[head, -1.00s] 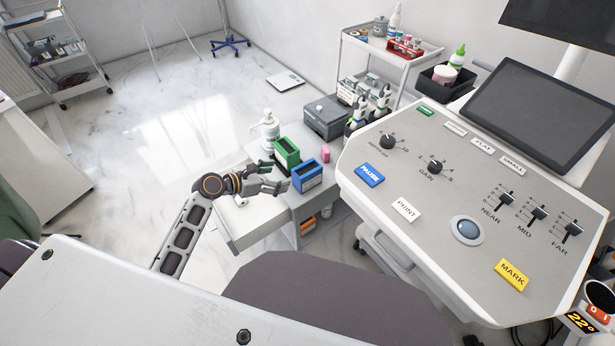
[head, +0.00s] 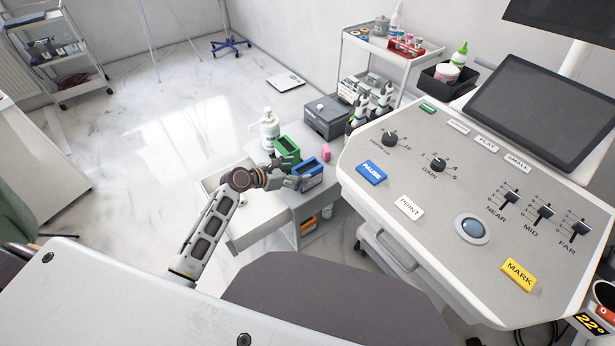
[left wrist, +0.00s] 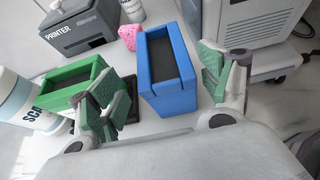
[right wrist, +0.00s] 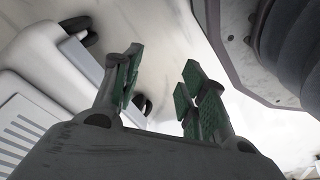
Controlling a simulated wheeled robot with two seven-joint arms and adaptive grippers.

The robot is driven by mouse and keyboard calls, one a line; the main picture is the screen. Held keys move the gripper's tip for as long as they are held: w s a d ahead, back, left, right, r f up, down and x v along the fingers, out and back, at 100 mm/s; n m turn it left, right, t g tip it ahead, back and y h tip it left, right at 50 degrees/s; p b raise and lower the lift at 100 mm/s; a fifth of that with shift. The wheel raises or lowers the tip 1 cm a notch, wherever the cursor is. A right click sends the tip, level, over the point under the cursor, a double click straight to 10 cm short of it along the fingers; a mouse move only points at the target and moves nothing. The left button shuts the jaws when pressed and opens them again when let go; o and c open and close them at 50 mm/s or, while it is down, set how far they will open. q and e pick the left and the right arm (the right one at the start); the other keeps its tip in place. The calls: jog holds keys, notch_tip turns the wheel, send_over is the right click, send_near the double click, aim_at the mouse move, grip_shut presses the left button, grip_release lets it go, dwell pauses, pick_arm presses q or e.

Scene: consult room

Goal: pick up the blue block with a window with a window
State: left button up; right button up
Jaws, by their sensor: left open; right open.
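The blue block with a window (head: 310,174) stands on the grey cabinet top, its dark opening facing up. In the left wrist view the blue block (left wrist: 168,98) sits between and just ahead of the green-padded fingers. My left gripper (head: 293,181) is open and close to the block's left side; in the left wrist view my left gripper (left wrist: 165,97) holds nothing. My right gripper (right wrist: 158,88) shows only in the right wrist view, open and empty, away from the block.
A green block (head: 285,150) stands just left of the blue one, near the left finger. A pink piece (head: 326,150), a white bottle (head: 270,128) and a grey printer (head: 326,115) stand behind. The control console (head: 420,190) is close on the right. An open drawer (head: 250,222) lies below.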

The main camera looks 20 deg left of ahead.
aim_at(306, 170)
pick_arm(q)
jog(key=shift+d, duration=0.1)
pick_arm(e)
jog(key=shift+f, duration=0.1)
pick_arm(q)
jog(key=shift+w+d+f, duration=0.2)
jog(key=shift+b+x, duration=0.55)
jog(key=shift+x, duration=0.55)
jog(key=shift+b+x, duration=0.3)
jog(key=shift+x, duration=0.8)
pick_arm(e)
jog(key=shift+w+a+r, duration=0.2)
jog(key=shift+a+r, duration=0.1)
jog(key=shift+r, duration=0.55)
jog(key=shift+w+a+r, duration=0.2)
jog(key=shift+a+r, duration=0.05)
jog(key=shift+r, duration=0.55)
jog(key=shift+w+a+r, duration=0.2)
jog(key=shift+a+r, duration=0.1)
jog(key=shift+r, duration=0.55)
pick_arm(q)
jog(key=shift+s+d, duration=0.1)
jog(key=shift+d, duration=0.05)
jog(key=shift+r, duration=0.1)
jog(key=c, duration=1.5)
jog(key=shift+o, duration=0.2)
jog(key=shift+r, duration=0.15)
pick_arm(e)
jog(key=shift+w, duration=0.1)
